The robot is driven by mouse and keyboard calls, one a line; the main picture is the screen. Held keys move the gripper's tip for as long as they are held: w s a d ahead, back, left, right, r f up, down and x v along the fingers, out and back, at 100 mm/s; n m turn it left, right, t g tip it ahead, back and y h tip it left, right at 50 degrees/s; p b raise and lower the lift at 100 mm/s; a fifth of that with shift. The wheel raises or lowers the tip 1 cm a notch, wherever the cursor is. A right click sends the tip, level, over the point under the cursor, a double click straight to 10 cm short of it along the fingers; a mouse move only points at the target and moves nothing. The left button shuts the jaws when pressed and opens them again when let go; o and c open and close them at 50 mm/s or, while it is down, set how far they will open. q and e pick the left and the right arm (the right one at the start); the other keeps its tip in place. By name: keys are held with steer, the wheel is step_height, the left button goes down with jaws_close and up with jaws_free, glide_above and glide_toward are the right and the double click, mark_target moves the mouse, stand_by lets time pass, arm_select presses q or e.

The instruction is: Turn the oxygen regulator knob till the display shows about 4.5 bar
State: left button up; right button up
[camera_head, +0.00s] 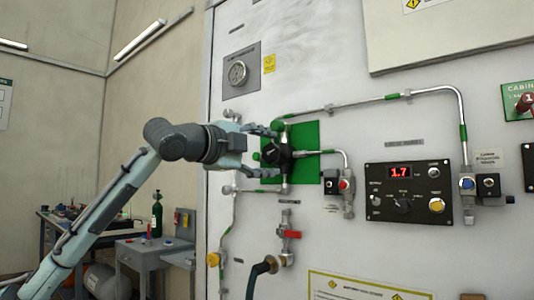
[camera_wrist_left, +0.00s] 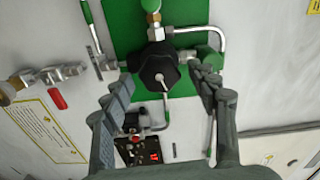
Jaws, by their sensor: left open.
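The black regulator knob (camera_head: 271,153) sits on a green backing plate (camera_head: 306,135) on the white panel. It also shows in the left wrist view (camera_wrist_left: 158,66), centred between my fingers. The red digital display (camera_head: 401,172) on a black control box reads 1.7. My left gripper (camera_head: 262,152) is open, with its two fingers on either side of the knob. In the left wrist view the fingertips (camera_wrist_left: 160,83) are spread wide, and I cannot tell whether either touches the knob. My right gripper is not in view.
Metal pipes (camera_head: 340,107) run across the panel. A bench with a green bottle (camera_head: 157,215) stands at the left.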

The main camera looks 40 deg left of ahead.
arm_select(q)
steer(key=s, duration=1.2)
steer(key=shift+a, duration=0.45)
